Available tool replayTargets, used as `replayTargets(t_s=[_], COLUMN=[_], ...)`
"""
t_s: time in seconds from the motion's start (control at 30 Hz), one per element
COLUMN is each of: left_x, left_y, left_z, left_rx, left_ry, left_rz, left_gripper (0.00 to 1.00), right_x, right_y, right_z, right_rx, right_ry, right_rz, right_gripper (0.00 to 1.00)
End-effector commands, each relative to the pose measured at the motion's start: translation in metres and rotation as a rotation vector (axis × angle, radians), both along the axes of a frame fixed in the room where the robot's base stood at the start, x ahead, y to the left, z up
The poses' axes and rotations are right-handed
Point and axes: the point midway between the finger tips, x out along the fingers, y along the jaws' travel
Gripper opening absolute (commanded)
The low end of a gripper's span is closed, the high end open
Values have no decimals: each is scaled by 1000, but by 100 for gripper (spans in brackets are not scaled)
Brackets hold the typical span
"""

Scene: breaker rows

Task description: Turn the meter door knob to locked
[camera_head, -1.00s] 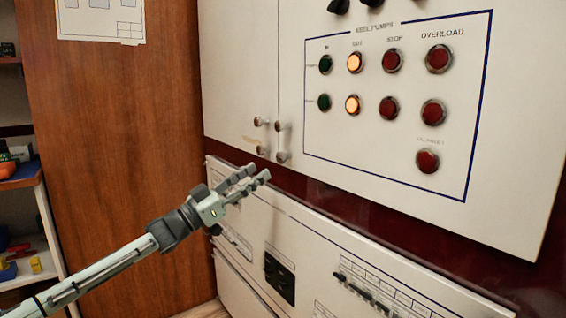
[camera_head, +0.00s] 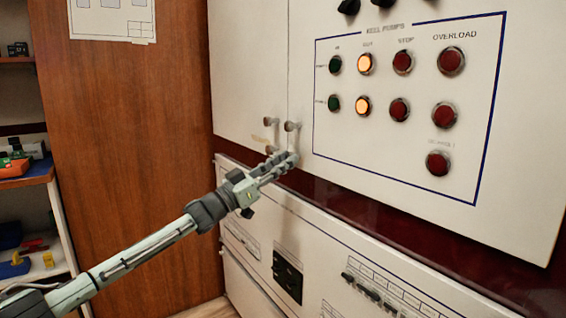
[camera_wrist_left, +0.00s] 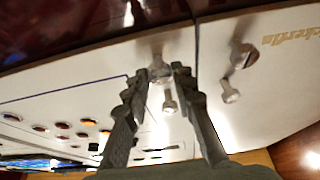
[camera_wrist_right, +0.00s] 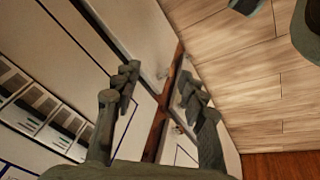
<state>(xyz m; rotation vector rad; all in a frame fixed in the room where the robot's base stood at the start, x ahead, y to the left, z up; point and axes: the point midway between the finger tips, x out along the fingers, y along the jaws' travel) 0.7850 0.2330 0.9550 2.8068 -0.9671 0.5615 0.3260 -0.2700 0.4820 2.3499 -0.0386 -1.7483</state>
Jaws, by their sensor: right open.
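My left gripper (camera_head: 280,163) is at the lower knob of the cabinet's right-hand panel in the head view and hides most of it. In the left wrist view, this knob (camera_wrist_left: 157,72) shows between the fingertips of my left gripper (camera_wrist_left: 161,74). The fingers are parted around it, but I cannot tell whether they press on it. The upper knob of the same panel (camera_head: 292,125) is just above the fingers. The left door has an upper knob (camera_head: 270,121) and a lower knob (camera_head: 271,150). My right gripper (camera_wrist_right: 157,82) is open and empty in the right wrist view.
The button panel (camera_head: 400,100) with lit orange and red buttons is right of the knobs. A white lower cabinet with a black socket plate (camera_head: 288,275) and switches is below. A wooden panel (camera_head: 125,120) and a shelf (camera_head: 30,182) are at the left.

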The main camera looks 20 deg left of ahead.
Motion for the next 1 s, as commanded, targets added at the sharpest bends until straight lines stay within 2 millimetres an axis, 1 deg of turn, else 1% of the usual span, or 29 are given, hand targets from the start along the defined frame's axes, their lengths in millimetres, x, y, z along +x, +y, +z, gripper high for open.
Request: replayTargets(t_s=[0.03, 0.13, 0.37, 0.57, 0.83, 1.0], left_x=[0, 0, 0, 0, 2, 2], left_y=[0, 0, 0, 1, 2, 3], left_z=[0, 0, 0, 0, 1, 2], left_rx=[0, 0, 8, 62, 221, 348], left_ry=[0, 0, -7, -49, -173, -272], left_rz=[0, 0, 0, 0, 1, 2], left_gripper=[12, 0, 0, 0, 0, 0], right_x=[0, 0, -1, -3, -6, -4], right_y=[0, 0, 0, 0, -1, -1], right_z=[0, 0, 0, -1, -11, -12], right_rx=[0, 0, 0, 1, 1, 3], right_ry=[0, 0, 2, 4, 20, 14], right_rz=[0, 0, 0, 1, -1, 1], right_gripper=[42, 42, 42, 42, 42, 42])
